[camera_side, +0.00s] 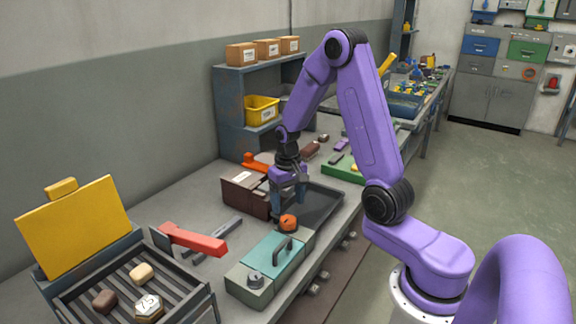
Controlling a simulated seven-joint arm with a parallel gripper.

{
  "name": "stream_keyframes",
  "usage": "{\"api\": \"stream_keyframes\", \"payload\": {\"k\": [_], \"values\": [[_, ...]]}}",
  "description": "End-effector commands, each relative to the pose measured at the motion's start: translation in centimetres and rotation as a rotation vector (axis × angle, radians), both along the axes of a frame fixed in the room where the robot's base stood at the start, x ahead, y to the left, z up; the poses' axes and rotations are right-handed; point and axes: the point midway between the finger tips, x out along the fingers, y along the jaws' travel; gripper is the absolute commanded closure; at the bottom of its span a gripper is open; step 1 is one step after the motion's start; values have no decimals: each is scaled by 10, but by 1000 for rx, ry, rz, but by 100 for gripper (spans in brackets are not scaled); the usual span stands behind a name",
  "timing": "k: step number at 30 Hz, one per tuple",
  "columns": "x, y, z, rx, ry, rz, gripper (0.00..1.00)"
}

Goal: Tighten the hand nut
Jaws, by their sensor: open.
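An orange knob (289,222), which looks like the hand nut, sits at the far end of a teal and grey block (268,258) on the bench. The block has a dark handle (283,245) on top and a grey round knob (255,280) at its near end. My gripper (288,203) points down just above the orange knob, with its fingers open. It appears empty. I cannot tell from this view whether the fingertips touch the knob.
A dark tray (325,208) and a brown box (243,190) stand close behind my gripper. A red-handled lever (195,240) lies to the left. A shelf (229,110) stands behind.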

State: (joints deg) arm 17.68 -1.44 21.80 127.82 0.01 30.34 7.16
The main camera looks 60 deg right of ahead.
Motion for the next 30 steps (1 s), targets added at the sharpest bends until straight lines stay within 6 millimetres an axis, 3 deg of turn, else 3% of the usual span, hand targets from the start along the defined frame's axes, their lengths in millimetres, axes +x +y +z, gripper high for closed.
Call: {"api": "stream_keyframes", "payload": {"k": [15,21,30], "values": [[1,-1,99,-1,-5,-2,28],[0,0,116,0,-2,-2,28],[0,0,118,0,0,-2,28]]}}
